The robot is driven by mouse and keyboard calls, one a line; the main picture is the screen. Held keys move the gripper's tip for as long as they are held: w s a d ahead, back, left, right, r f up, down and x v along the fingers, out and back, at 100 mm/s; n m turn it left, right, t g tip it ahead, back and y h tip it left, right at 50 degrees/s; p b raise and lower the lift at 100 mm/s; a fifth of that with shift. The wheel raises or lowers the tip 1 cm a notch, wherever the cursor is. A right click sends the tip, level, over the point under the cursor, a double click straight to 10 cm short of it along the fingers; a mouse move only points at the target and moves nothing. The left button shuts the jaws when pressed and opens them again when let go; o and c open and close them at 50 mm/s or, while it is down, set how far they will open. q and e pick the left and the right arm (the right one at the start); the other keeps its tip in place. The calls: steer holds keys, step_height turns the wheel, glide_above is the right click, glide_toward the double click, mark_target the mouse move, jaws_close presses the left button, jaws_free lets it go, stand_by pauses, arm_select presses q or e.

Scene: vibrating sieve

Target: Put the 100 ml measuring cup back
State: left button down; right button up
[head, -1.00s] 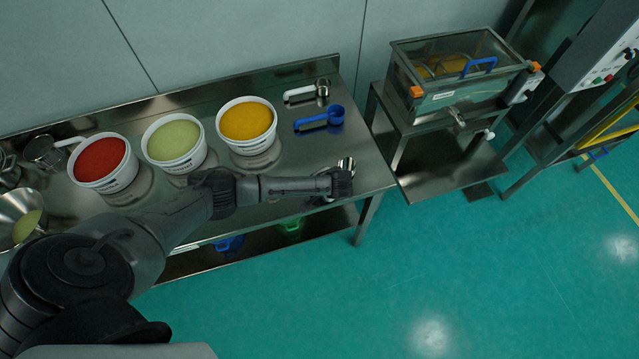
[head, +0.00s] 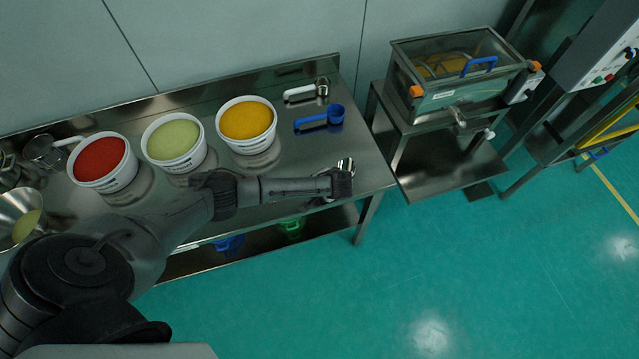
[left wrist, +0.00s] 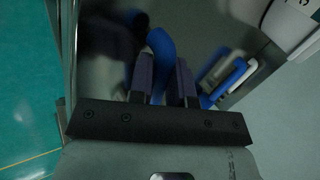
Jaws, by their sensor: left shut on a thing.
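My left gripper (head: 344,183) is low over the front right part of the steel table in the head view. A small shiny metal piece (head: 346,163) shows just behind its tip. In the left wrist view my fingers (left wrist: 163,85) are shut on a measuring cup, with a curved blue part (left wrist: 160,45) of it between them. Its volume mark cannot be read. A blue measuring cup (head: 335,115) and a white-handled metal cup (head: 322,88) lie behind the gripper, near the table's right end. My right gripper is not in view.
Tubs of red (head: 101,160), green (head: 174,140) and yellow (head: 247,121) material stand along the table (head: 365,165). The sieve machine (head: 455,75) stands on a steel stand to the right. Bare tabletop surrounds the two lying cups.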

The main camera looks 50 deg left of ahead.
arm_select(q)
steer(key=c, duration=1.1)
jaws_free()
steer(key=shift+o, duration=0.6)
steer(key=shift+o, duration=1)
steer(key=shift+a+f, duration=0.1)
steer(key=shift+s+f, duration=0.1)
steer(key=shift+c, duration=0.5)
